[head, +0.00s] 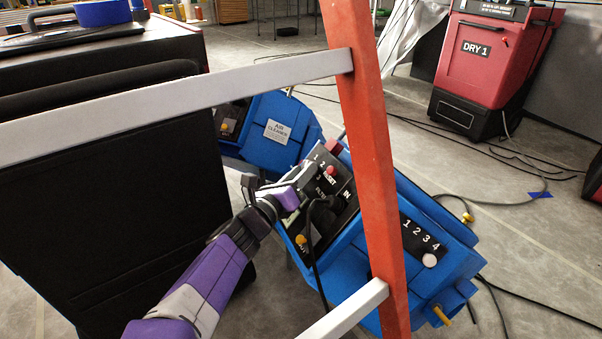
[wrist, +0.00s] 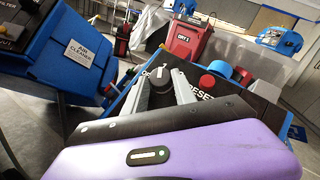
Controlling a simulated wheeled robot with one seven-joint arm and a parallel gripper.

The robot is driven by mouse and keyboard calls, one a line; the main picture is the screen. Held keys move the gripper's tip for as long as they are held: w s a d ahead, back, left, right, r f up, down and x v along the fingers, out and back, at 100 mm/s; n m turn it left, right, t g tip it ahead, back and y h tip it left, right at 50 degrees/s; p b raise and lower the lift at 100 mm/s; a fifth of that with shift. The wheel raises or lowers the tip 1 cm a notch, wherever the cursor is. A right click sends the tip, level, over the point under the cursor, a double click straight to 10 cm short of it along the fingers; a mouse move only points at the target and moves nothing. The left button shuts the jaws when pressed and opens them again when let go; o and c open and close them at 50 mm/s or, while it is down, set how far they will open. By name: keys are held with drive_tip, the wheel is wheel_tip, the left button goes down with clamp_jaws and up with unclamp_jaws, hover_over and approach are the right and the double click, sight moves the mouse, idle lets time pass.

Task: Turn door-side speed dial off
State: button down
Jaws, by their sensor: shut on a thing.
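A blue machine (head: 350,270) stands beyond the red ladder rail, with a black control panel on top. My gripper (head: 304,176) reaches over this panel from the lower left. In the wrist view my gripper (wrist: 161,84) is shut on a dark dial knob (wrist: 160,73) with a pale pointer mark, one finger on each side. The knob is hidden by my gripper in the head view. Numbers 1 and 2 show beside it. A second panel marked 1 to 4 carries a white knob (head: 430,260). I cannot tell from labels which dial is door-side.
A red button (wrist: 207,82) marked RESET sits right of the gripped dial. The red ladder rail (head: 365,150) and white rungs cross close in front. A second blue machine (head: 275,125) stands behind. A red DRY 1 unit (head: 490,55) is far right. Black cables lie around.

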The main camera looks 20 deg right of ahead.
drive_tip(key=shift+r+n+p, duration=0.2)
drive_tip(key=shift+n+p, duration=0.1)
drive_tip(key=shift+p, duration=0.5)
